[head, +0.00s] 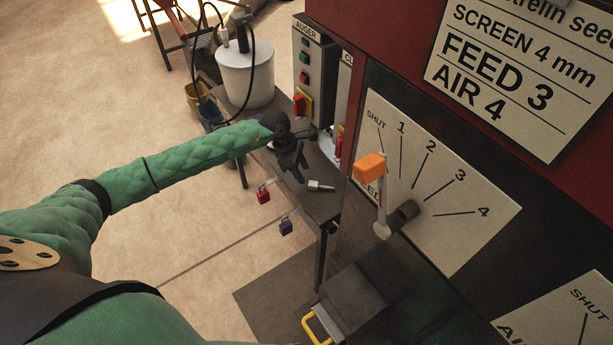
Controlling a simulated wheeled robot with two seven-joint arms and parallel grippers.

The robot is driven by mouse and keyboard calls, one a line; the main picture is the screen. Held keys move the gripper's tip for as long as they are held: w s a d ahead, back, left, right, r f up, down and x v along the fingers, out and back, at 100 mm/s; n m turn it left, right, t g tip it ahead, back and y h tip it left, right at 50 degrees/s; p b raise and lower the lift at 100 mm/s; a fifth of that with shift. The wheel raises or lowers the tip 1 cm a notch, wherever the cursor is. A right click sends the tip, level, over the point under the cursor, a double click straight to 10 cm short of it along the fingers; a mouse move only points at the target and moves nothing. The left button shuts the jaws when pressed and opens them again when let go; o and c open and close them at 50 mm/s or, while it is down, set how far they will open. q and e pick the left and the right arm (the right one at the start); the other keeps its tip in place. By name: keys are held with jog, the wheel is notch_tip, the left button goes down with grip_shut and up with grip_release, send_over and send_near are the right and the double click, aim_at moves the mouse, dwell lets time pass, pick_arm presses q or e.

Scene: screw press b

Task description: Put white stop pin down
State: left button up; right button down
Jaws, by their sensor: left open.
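The white stop pin (319,186) lies on its side on the dark table top (322,206), near the table's front corner. My left gripper (300,180) is black and points down over the table, just left of the pin. It is open and empty, and a small gap shows between it and the pin. My right gripper is out of view.
A feed dial (465,190) with an orange-handled lever (370,168) stands right of the table. Red (263,195) and purple (286,227) padlocks hang at the table's edge. A white bucket (246,75) and switch panel (305,62) stand behind. A yellow-handled box (350,303) is below.

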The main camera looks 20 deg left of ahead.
pick_arm(q)
jog(key=v, duration=0.6)
jog(key=shift+p, duration=0.35)
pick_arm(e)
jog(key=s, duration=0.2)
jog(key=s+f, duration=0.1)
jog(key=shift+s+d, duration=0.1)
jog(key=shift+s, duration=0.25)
pick_arm(q)
jog(key=shift+r, duration=0.15)
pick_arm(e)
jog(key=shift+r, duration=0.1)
